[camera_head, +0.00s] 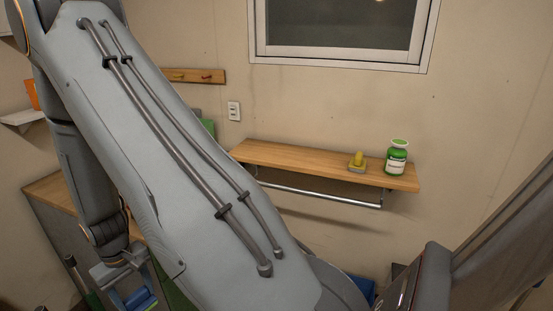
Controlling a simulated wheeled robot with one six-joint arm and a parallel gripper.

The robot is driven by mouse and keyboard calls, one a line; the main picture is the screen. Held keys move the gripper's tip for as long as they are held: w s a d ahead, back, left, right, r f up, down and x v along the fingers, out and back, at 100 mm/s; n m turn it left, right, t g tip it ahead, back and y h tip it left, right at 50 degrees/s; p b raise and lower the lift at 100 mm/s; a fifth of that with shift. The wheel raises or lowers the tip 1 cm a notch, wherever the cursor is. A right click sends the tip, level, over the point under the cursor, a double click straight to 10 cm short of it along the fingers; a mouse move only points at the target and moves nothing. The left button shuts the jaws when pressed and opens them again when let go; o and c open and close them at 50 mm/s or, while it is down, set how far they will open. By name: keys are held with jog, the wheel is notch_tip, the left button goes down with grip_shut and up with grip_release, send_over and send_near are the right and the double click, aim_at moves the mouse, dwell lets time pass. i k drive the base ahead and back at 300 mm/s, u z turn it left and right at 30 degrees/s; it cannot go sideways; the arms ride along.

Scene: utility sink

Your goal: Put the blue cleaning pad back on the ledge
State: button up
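The wooden ledge (310,162) is fixed to the wall right of centre, with a metal rail below its front edge. My gripper (126,287) is at the lower left, pointing down and well away from the ledge. A blue object (141,300), perhaps the cleaning pad, shows right at its fingers, near the bottom edge of the picture. The fingers are small and partly hidden, so I cannot tell whether they are closed on it.
A green-and-white bottle (397,160) and a yellow item (357,161) stand on the ledge's right part; its left and middle are clear. A wooden peg rail (193,76) and wooden counter (47,190) are at left. My arm hides much of the centre.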

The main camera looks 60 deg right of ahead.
aim_at(295, 154)
jog(key=z, duration=1.55)
